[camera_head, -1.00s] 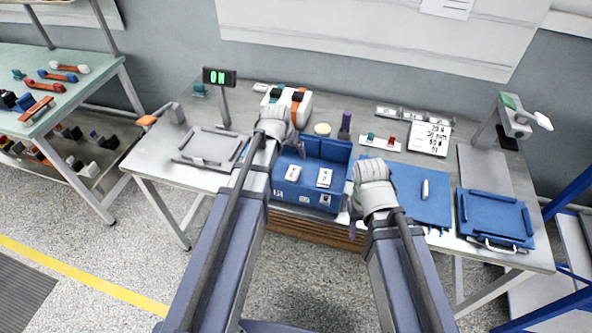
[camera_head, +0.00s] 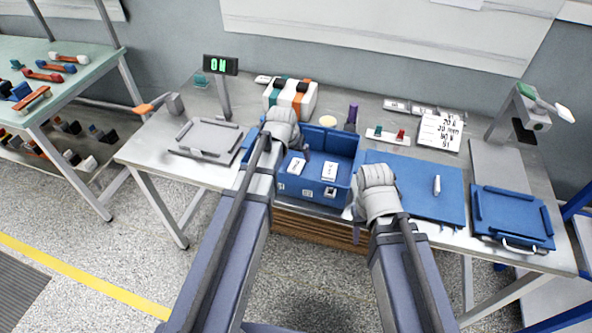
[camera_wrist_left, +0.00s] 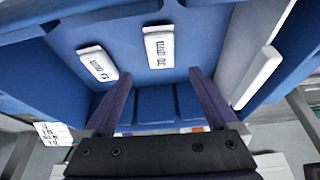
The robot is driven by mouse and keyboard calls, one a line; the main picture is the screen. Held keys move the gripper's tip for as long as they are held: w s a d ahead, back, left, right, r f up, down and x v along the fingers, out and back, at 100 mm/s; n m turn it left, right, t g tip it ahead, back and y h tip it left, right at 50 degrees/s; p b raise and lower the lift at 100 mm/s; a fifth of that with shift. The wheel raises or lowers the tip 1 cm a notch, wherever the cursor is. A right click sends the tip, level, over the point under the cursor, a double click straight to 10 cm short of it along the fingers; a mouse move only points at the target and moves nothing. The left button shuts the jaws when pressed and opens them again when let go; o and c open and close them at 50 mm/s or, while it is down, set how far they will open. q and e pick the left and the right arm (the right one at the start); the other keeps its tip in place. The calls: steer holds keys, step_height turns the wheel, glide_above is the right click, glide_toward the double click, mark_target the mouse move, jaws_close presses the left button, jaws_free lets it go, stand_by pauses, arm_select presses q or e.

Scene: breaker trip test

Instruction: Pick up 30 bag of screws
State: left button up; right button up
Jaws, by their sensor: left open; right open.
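Two white labelled bags lie in the open blue bin (camera_head: 345,146), a left bag (camera_head: 296,166) and a right bag (camera_head: 330,172). In the left wrist view two white labelled packets show, one (camera_wrist_left: 97,63) further left and one (camera_wrist_left: 159,46) nearer the middle; the print is too small to read surely. My left gripper (camera_head: 304,150) is open at the bin's back left, its empty fingers (camera_wrist_left: 160,80) reaching towards the bags without touching them. My right gripper (camera_head: 352,213) is open and empty by the bin's front right corner.
A blue mat (camera_head: 415,180) with a white upright piece lies right of the bin. A blue tray (camera_head: 510,212) is further right and a grey tray (camera_head: 208,138) left. A white, orange and green box (camera_head: 291,97) and a purple cylinder (camera_head: 352,115) stand behind.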

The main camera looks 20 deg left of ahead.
mark_target(296, 165)
arm_select(q)
steer(key=shift+w+f+b, duration=0.25)
steer(key=shift+f+b, duration=0.1)
steer(key=shift+f, duration=0.35)
steer(key=f+b, duration=0.4)
steer(key=shift+w+a+f+b, duration=0.1)
steer(key=shift+w+f+b, duration=0.4)
steer(key=shift+f+b, duration=0.1)
steer(key=shift+r, duration=0.1)
jaws_close()
steer(key=shift+r, duration=0.1)
